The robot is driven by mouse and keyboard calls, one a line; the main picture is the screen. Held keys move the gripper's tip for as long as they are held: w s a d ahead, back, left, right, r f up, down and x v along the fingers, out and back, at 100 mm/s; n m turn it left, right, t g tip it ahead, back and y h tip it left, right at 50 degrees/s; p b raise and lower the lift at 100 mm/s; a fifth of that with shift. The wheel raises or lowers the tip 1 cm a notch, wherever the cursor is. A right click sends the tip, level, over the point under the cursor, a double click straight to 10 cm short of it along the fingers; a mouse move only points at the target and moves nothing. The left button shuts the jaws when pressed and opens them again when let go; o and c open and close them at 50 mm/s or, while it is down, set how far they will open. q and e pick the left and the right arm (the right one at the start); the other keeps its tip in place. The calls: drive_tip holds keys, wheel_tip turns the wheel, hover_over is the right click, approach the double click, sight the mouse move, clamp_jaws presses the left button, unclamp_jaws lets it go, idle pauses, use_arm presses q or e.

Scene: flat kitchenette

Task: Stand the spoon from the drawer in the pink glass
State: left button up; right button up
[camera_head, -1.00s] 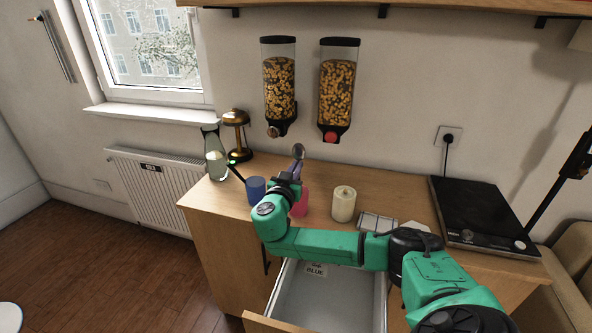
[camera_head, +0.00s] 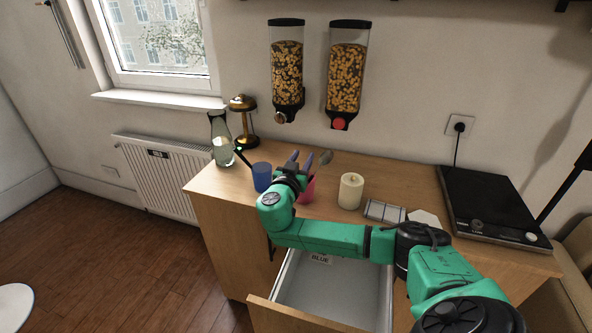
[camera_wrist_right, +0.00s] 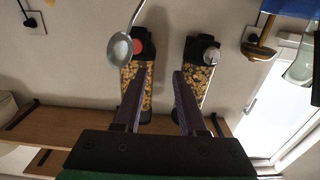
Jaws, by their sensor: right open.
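The pink glass (camera_head: 308,189) stands on the counter, partly hidden behind my right wrist. The spoon (camera_head: 325,157) shows its grey bowl above and to the right of the glass, leaning right. Its lower handle is hidden in the head view, but it appears to stand in the pink glass. In the right wrist view the spoon's bowl (camera_wrist_right: 121,48) and thin handle are to the left of the fingers, apart from them. My left gripper is out of view.
The drawer (camera_head: 335,291) is open, with a "BLUE" label inside. A blue cup (camera_head: 262,177) is left of the glass, and a candle (camera_head: 350,191) is right. A carafe (camera_head: 221,142), a lamp (camera_head: 243,121) and a hob (camera_head: 492,207) stand on the counter.

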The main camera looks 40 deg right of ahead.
drive_tip(key=b+v, duration=0.3)
drive_tip(key=v, duration=1)
drive_tip(key=shift+s+a, duration=0.25)
drive_tip(key=shift+a, duration=0.1)
